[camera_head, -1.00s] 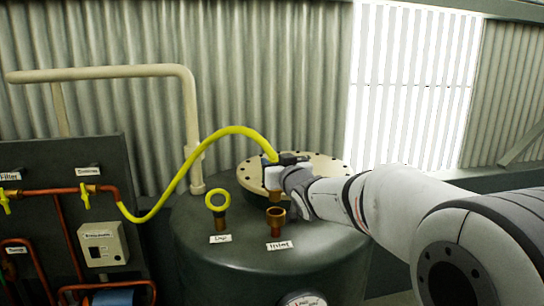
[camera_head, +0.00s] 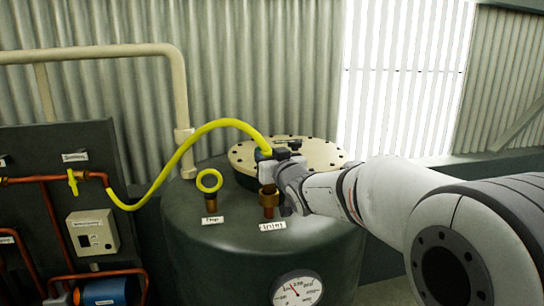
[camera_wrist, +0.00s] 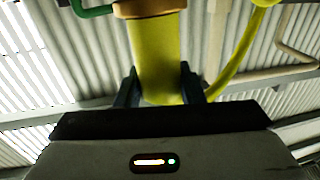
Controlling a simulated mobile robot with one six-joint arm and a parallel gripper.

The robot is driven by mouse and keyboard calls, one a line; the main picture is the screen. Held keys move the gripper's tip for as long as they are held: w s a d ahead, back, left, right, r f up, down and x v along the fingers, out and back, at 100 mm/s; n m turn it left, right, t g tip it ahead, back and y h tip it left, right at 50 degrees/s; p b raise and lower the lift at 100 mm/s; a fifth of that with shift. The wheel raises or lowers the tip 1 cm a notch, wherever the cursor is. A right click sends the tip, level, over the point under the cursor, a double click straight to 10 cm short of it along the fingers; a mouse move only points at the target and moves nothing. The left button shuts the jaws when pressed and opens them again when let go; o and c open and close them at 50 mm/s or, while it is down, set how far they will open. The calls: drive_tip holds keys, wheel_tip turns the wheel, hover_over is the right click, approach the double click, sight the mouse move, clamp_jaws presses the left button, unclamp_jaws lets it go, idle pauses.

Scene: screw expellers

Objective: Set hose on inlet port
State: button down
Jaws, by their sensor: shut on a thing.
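The yellow hose (camera_head: 213,126) arches from the panel at left to my gripper (camera_head: 266,158). In the wrist view my gripper (camera_wrist: 158,88) is shut on the yellow hose end (camera_wrist: 157,50), one finger on each side. A brass-coloured part (camera_wrist: 148,8) shows at the far end of that piece, cut by the picture edge. The copper inlet port (camera_head: 269,203), labelled Inlet, stands upright on the dark tank, just below my gripper. The hose's lower end is largely hidden by my gripper, so I cannot tell whether it touches the port.
A second copper port with a yellow ring plug (camera_head: 210,184) stands left of the inlet port. A round bolted flange lid (camera_head: 300,153) lies behind my gripper. A pressure gauge (camera_head: 297,290) is on the tank front. The panel (camera_head: 32,147) with copper pipes is at left.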

drive_tip(key=shift+s+f+b, duration=0.1)
drive_tip(key=shift+f+b, duration=0.25)
drive_tip(key=shift+f, duration=0.7)
drive_tip(key=shift+s+b, duration=0.4)
drive_tip(key=shift+b, duration=0.05)
idle(0.7)
drive_tip(key=shift+r, duration=0.2)
drive_tip(key=shift+w+r+p, duration=0.1)
drive_tip(key=shift+r+p, duration=0.45)
drive_tip(key=shift+r, duration=0.25)
drive_tip(key=shift+a+r, duration=0.1)
drive_tip(key=shift+a, duration=0.1)
drive_tip(key=shift+s+d+r, duration=0.15)
drive_tip(key=shift+s+d, duration=0.05)
drive_tip(key=shift+d, duration=0.15)
drive_tip(key=shift+f+b, duration=1.25)
drive_tip(key=shift+b, duration=0.05)
idle(0.4)
drive_tip(key=shift+r, duration=0.2)
